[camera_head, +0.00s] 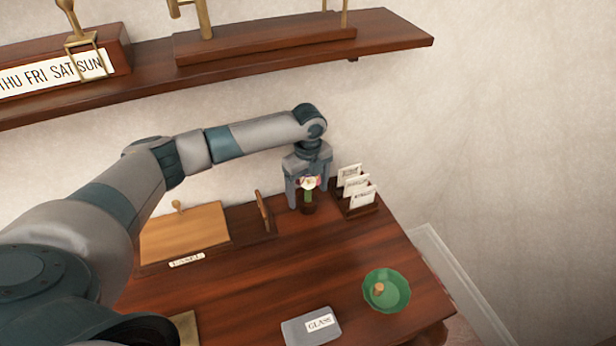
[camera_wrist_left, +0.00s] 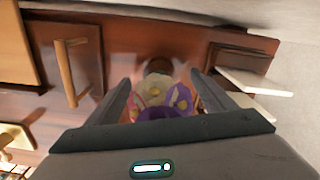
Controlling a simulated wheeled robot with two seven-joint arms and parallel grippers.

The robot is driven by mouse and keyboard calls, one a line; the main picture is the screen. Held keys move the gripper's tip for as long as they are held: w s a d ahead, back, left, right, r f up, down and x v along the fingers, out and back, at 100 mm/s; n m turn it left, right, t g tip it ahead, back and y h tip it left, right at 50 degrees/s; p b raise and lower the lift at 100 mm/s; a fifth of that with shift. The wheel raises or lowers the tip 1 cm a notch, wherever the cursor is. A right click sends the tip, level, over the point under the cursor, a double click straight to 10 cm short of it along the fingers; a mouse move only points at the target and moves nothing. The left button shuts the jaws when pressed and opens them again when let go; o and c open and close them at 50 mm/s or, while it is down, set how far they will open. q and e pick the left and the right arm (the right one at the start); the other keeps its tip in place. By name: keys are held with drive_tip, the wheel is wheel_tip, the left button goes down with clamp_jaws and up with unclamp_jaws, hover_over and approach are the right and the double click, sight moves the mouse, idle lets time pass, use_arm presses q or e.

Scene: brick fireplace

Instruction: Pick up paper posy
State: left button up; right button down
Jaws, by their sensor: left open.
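The paper posy (camera_head: 310,183) has a pale flower head with red touches on a green stem. It stands upright in a small dark holder (camera_head: 308,208) at the back of the desk. My left gripper (camera_head: 308,194) points down over it, open, with one finger on each side of the posy. In the left wrist view the posy (camera_wrist_left: 165,101) shows yellow, purple and pink blooms between the open fingers. The holder is partly visible beyond it. I cannot tell whether either finger touches the posy. My right gripper is not in view.
A card rack (camera_head: 358,206) stands close right of the gripper. A wooden upright (camera_head: 263,211) and a sloped tan board (camera_head: 184,233) are to the left. A shelf (camera_head: 390,40) hangs above.

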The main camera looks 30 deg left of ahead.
use_arm(q)
drive_tip(key=shift+f, duration=0.15)
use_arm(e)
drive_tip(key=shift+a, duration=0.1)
use_arm(q)
drive_tip(key=c, duration=1.1)
drive_tip(key=shift+o, duration=0.2)
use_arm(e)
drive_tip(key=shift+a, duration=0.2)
